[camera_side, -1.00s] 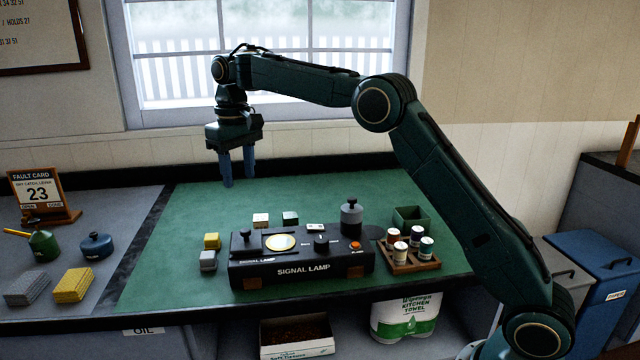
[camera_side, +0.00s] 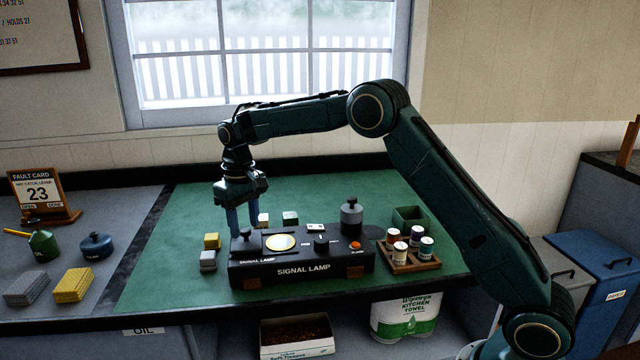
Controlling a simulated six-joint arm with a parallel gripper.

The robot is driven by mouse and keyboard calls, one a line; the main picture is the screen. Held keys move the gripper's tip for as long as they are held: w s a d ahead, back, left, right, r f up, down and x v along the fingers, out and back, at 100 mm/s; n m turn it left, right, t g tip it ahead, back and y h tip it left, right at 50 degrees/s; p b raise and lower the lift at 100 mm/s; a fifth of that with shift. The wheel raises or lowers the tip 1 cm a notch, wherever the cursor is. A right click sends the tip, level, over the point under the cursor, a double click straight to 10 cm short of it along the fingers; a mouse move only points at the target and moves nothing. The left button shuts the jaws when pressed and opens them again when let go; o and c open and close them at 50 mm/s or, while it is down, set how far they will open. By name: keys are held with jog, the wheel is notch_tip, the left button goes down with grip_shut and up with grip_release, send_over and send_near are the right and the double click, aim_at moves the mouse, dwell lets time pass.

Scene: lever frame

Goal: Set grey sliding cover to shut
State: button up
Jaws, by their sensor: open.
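The signal lamp box (camera_side: 305,268) stands on the green mat, its round pale-yellow lens (camera_side: 281,242) uncovered. The sliding cover (camera_side: 247,246) looks like the dark grey plate left of the lens, with a small black knob (camera_side: 245,233) on it. The cover is clear of the lens. My gripper (camera_side: 244,228) is open, pointing down, with its blue fingers low at the knob. The fingers appear to be on either side of it; I cannot tell whether they touch it.
A grey cylinder with a black knob (camera_side: 351,218) stands at the box's right end, near an orange button (camera_side: 355,245) and a black dial (camera_side: 321,242). Small blocks (camera_side: 211,241) lie left of and behind the box. A tray of small jars (camera_side: 410,262) stands right.

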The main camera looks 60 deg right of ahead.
jog(key=shift+f, duration=0.45)
grip_shut()
jog(key=shift+d, duration=0.1)
jog(key=shift+s+d, duration=2.9)
grip_release()
